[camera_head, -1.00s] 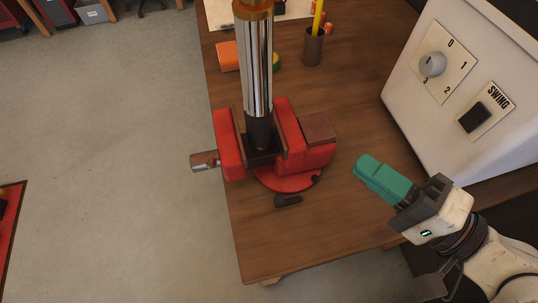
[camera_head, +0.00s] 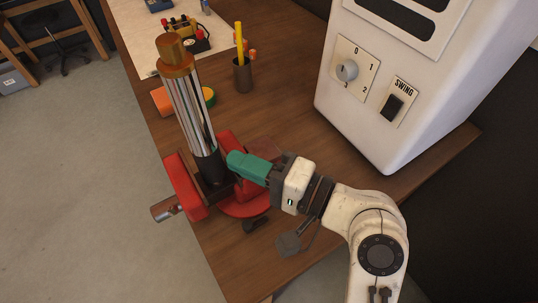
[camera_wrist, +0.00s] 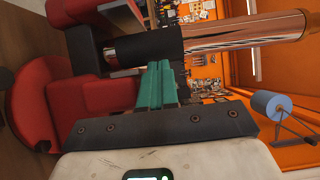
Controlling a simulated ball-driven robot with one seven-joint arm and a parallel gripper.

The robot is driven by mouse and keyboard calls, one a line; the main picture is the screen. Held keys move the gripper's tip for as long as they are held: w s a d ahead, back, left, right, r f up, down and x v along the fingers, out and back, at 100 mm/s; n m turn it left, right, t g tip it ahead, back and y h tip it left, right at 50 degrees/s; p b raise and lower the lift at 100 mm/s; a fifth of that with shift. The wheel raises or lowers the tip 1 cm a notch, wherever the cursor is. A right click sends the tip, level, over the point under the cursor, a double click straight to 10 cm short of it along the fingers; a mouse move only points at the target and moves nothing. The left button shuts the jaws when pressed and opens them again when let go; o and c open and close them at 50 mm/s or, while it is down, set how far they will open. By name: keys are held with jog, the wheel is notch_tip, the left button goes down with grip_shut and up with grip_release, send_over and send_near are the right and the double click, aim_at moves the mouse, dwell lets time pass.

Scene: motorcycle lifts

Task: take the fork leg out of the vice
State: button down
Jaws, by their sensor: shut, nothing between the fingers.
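The fork leg (camera_head: 188,108) stands upright in the red vice (camera_head: 184,186), a chrome tube with a gold-brown top and a black lower end. Its black lower end sits between the vice jaws. In the wrist view the fork leg (camera_wrist: 240,35) lies across the top, with the vice (camera_wrist: 45,105) at left. My gripper (camera_head: 232,160) has green fingers, shut with nothing between them. In the head view the fingertips are just right of the fork leg's black part. Whether they touch it I cannot tell. The wrist view shows the green fingers (camera_wrist: 160,85) pointing towards the black part.
A white machine (camera_head: 400,90) with a dial and a SWING switch stands at right on the wooden bench (camera_head: 300,120). Open floor is at left.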

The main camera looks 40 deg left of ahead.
jog(key=shift+s+a, duration=0.25)
jog(key=shift+s, duration=0.1)
jog(key=shift+s+a+p, duration=0.5)
jog(key=shift+s+p, duration=0.1)
jog(key=shift+s, duration=0.05)
jog(key=shift+w, duration=0.1)
